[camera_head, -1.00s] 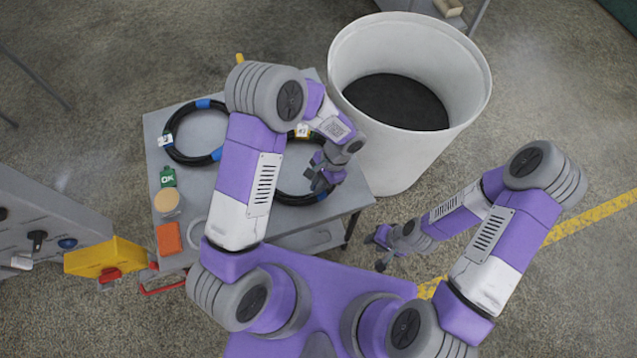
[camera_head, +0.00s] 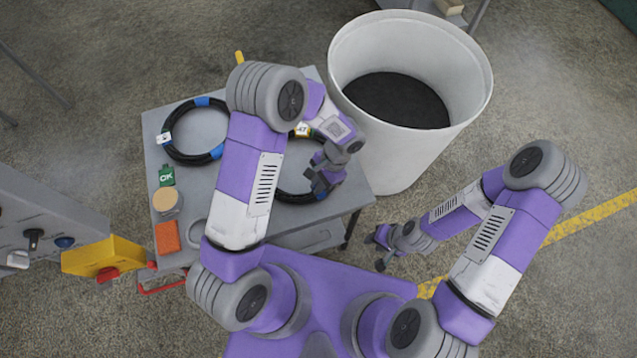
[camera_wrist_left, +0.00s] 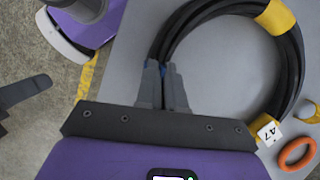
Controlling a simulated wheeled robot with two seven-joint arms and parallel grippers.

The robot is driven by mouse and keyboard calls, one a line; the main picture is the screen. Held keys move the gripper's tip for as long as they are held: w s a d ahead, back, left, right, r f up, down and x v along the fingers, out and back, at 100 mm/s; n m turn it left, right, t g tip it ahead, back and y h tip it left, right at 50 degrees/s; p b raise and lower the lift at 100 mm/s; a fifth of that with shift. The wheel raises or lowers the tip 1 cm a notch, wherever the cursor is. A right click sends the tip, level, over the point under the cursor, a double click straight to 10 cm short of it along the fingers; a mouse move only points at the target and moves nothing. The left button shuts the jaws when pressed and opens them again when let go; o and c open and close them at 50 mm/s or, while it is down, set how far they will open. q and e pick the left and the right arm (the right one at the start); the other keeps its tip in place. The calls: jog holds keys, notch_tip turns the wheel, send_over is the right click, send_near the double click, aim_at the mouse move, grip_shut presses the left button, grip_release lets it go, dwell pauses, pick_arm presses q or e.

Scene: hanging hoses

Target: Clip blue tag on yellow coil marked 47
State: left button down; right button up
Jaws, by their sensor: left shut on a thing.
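The black coil (camera_head: 292,197) with yellow tape (camera_wrist_left: 276,17) lies on the right part of the grey table. Its white label reads 47 in the head view (camera_head: 302,130) and in the left wrist view (camera_wrist_left: 270,133). My left gripper (camera_head: 316,183) is over the near right side of this coil. In the left wrist view its fingers (camera_wrist_left: 166,72) are close together at the coil, with small bits of blue (camera_wrist_left: 163,68) at their tips. They mostly hide the blue tag. My right gripper (camera_head: 376,251) is open and empty, off the table to the right.
Another black coil (camera_head: 171,154) with blue bands lies on the left. A green OK tag (camera_head: 167,176), tan disc (camera_head: 166,200) and orange block (camera_head: 167,237) line the table's left side. A white bin (camera_head: 410,145) stands close behind right. An orange ring (camera_wrist_left: 297,154) lies near the label.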

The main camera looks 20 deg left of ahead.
pick_arm(q)
jog(key=c, duration=1.2)
grip_release()
jog(key=v, duration=0.7)
jog(key=shift+r, duration=0.3)
